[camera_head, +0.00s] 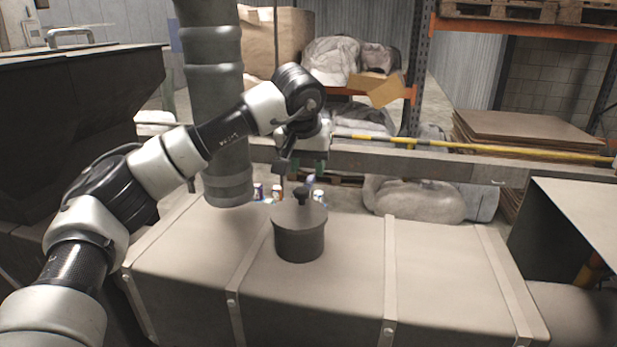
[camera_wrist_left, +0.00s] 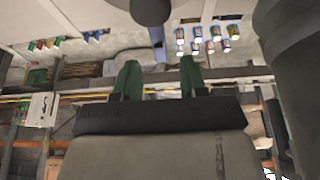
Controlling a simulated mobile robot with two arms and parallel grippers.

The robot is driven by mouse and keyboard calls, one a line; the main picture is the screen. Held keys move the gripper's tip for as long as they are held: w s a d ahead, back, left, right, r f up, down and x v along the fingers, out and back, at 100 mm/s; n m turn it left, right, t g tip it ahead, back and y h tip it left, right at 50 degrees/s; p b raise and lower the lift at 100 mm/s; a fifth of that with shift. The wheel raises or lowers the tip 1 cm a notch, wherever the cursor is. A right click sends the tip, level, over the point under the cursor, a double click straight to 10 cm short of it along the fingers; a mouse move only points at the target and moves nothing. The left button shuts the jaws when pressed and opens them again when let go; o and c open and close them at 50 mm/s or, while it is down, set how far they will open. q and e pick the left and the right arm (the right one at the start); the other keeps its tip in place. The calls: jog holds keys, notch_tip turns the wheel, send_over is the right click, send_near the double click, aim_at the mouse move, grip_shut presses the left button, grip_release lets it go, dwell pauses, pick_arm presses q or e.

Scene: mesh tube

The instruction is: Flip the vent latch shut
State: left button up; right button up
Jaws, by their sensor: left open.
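A dark round vent (camera_head: 299,243) with a flat grey lid stands upright on the long beige box. A small black knob-like piece, seemingly the latch (camera_head: 301,194), sticks up from the lid; its exact position is too small to tell. My left gripper (camera_head: 302,168) hangs just above and behind it, apart from it. Its two green fingers are open with nothing between them; they also show in the left wrist view (camera_wrist_left: 159,78). A dark rounded part shows at the top edge of that view, beyond the fingertips. My right gripper is not in view.
A thick grey column (camera_head: 214,95) rises left of the vent. A rail with a yellow bar (camera_head: 470,148) runs behind, and several small cans (camera_head: 259,191) stand beyond the box.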

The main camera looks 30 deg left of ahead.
pick_arm(q)
jog(key=b+v, duration=0.1)
jog(key=v, duration=0.6)
jog(key=shift+s+r, duration=0.2)
jog(key=shift+r, duration=0.1)
jog(key=shift+f, duration=0.1)
